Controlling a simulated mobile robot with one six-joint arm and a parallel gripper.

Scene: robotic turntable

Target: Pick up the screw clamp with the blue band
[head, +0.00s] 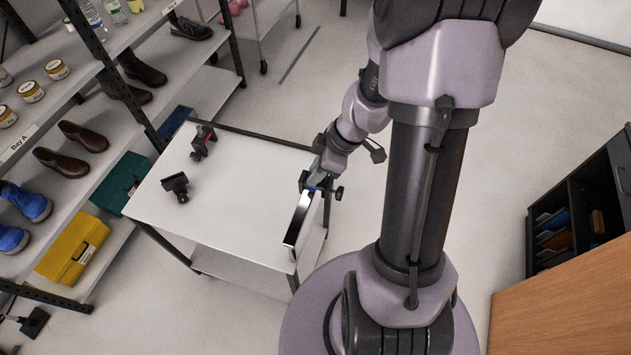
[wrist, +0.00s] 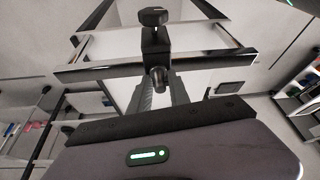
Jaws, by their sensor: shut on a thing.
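The screw clamp with the blue band (head: 298,222) is at the right edge of the white table in the head view. Its long metal bar points toward the front of the table, and a bit of blue shows by my gripper (head: 319,177). My gripper is shut on this clamp near its black end. In the wrist view the two fingers of my gripper (wrist: 160,86) meet at the clamp's screw part, with the bar (wrist: 105,69) running across and a black knob (wrist: 152,17) above. I cannot tell whether the clamp touches the table.
A clamp with a red band (head: 203,141) and another dark clamp (head: 175,186) stand on the left part of the white table (head: 235,205). A shelf rack with shoes and a yellow box (head: 73,249) is at the left. A dark cabinet (head: 585,225) stands at the right.

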